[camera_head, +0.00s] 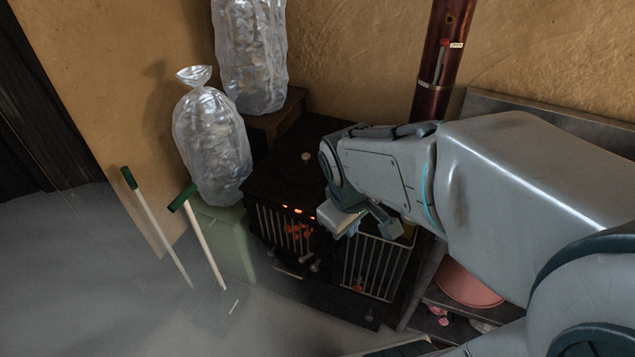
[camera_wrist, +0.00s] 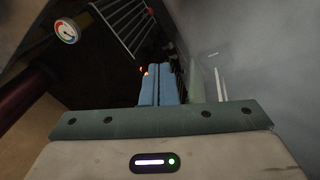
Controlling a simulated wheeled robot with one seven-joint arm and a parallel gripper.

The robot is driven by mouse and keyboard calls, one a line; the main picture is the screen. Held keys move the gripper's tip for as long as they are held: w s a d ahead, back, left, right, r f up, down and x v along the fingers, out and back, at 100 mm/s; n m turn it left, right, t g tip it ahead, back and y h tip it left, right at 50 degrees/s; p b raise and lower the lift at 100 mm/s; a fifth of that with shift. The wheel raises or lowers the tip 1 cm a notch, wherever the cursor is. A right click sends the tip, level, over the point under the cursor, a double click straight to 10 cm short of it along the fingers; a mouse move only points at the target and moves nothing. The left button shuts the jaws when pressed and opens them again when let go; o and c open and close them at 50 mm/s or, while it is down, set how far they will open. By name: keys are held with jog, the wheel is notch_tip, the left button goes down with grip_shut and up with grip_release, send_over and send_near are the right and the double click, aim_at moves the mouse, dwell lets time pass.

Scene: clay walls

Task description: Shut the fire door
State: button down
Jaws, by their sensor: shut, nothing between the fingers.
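The dark stove (camera_head: 272,180) stands against the wall, with orange embers glowing behind bars at its front left (camera_head: 285,230). A barred panel (camera_head: 375,268) shows at its front right and looks like the fire door swung out; its hinge is hidden by my arm. Bars also show at the top of the wrist view (camera_wrist: 125,22). My gripper (camera_wrist: 160,68) has its two blue fingers together and empty, pointing toward the dark stove front near the glow. In the head view my wrist covers the space between the embers and the barred panel. I cannot tell whether the fingers touch anything.
Two clear bags stand left: one on a green bin (camera_head: 222,238), one on a dark block (camera_head: 272,120). Green-handled tools (camera_head: 205,240) stand by the bin. A dark red pipe (camera_head: 440,65) rises behind. A shelf with a pink basin (camera_head: 465,285) is right.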

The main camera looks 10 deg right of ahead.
jog(key=w+a+f+n+h, duration=0.1)
jog(key=w+f+n, duration=0.75)
jog(key=n, duration=1.35)
send_near(326, 236)
jog(key=s+a+r, duration=0.3)
jog(key=s+r, duration=0.1)
jog(key=shift+y, duration=0.3)
jog(key=w+d+f, duration=0.1)
jog(key=f, duration=0.2)
jog(key=w+d+f+b, duration=0.1)
jog(key=f, duration=0.2)
jog(key=w+d+f+b, duration=0.1)
jog(key=w+d+f, duration=0.1)
jog(key=f, duration=0.2)
jog(key=shift+w, duration=0.1)
jog(key=shift+w+d, duration=0.25)
jog(key=shift+w, duration=0.1)
jog(key=shift+w+n, duration=0.1)
jog(key=shift+n, duration=0.2)
